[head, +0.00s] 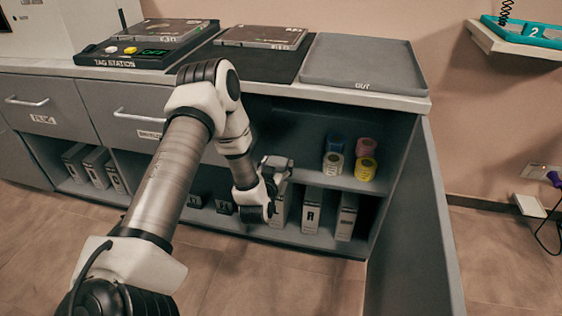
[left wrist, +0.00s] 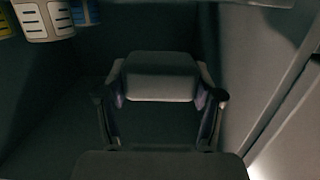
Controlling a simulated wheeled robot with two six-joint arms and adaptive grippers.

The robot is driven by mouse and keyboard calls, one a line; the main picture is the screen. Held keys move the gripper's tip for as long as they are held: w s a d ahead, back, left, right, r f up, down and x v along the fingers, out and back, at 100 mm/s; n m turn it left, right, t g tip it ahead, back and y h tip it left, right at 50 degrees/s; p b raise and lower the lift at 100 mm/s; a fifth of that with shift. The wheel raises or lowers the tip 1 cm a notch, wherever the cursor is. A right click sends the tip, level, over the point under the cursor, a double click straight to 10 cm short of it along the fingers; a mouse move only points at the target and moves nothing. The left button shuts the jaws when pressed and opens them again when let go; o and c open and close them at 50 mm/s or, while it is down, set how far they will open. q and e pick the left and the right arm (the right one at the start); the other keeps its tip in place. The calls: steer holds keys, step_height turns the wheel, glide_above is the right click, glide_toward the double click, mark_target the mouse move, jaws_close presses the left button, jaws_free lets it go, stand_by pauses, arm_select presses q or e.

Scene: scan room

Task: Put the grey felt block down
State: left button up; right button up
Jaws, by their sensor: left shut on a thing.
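The grey felt block (left wrist: 160,76) is between the two fingers of my left gripper (left wrist: 160,88) in the left wrist view. The fingers are shut on its left and right sides. In the head view my left gripper (head: 277,172) reaches into the open cabinet, at the front of the shelf. The block cannot be made out clearly there. Whether the block touches the shelf surface below it cannot be told. My right gripper is not in view.
Several coloured rolls, including a yellow one (head: 363,169), stand on the cabinet shelf (head: 345,184), right of my gripper. White binders (head: 311,209) stand below. The open cabinet door (head: 408,235) is at the right. A grey tray (head: 363,78) marked OUT lies on top.

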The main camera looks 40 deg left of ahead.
arm_select(q)
steer(key=b+x, duration=0.1)
steer(key=x, duration=0.3)
steer(key=b+x, duration=0.2)
steer(key=x, duration=0.3)
steer(key=shift+s+a, duration=0.2)
steer(key=shift+a, duration=0.25)
step_height(320, 180, down, 4)
steer(key=b, duration=0.2)
steer(key=shift+w+r+b, duration=0.1)
steer(key=shift+r+b, duration=0.1)
steer(key=shift+b, duration=0.15)
steer(key=shift+r, duration=0.2)
steer(key=shift+f, duration=0.25)
steer(key=o, duration=1.1)
steer(key=shift+o, duration=0.2)
steer(key=shift+r, duration=0.1)
